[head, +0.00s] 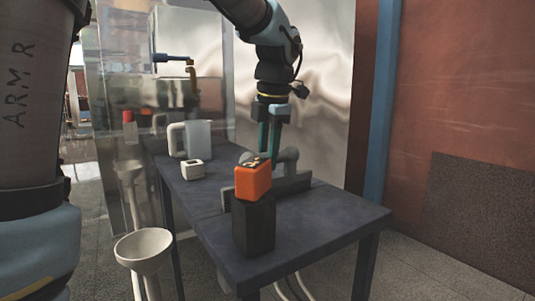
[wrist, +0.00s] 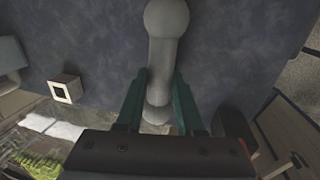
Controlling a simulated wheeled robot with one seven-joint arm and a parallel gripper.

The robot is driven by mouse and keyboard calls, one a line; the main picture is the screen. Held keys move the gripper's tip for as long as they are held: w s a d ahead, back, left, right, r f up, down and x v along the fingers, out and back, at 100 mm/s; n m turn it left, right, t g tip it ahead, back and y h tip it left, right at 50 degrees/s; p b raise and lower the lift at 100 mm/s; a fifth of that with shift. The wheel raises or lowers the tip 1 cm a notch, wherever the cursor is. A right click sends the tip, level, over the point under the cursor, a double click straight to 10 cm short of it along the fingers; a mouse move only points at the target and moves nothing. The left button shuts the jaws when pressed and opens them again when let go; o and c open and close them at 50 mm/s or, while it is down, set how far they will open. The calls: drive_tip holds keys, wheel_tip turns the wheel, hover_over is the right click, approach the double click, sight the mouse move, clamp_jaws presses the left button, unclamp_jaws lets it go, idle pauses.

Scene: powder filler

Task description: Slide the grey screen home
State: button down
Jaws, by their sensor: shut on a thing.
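A grey rounded bar handle (head: 289,158) rises from a low dark grey panel (head: 292,186) on the table, which looks like the grey screen. My gripper (head: 268,150) reaches down from above and is shut on the handle. In the wrist view the handle (wrist: 166,50) runs between the two teal fingers of my gripper (wrist: 160,76), with a knob at its far end. The orange box and dark block hide part of the panel in the head view. I cannot tell how the panel sits in any guide.
An orange box (head: 253,182) stands on a dark block (head: 254,227) close in front of the panel. A small white box (head: 193,169) and a grey jug (head: 198,138) are further left on the dark table (head: 330,222). A white funnel (head: 143,247) stands beside the table. The table's right end is clear.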

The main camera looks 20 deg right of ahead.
drive_tip(key=shift+s+b+x, duration=0.2)
drive_tip(key=shift+b+x, duration=0.6)
drive_tip(key=shift+x, duration=0.3)
drive_tip(key=shift+c, duration=2.2)
unclamp_jaws()
drive_tip(key=p+v, duration=0.1)
drive_tip(key=v, duration=1)
drive_tip(key=shift+f, duration=0.1)
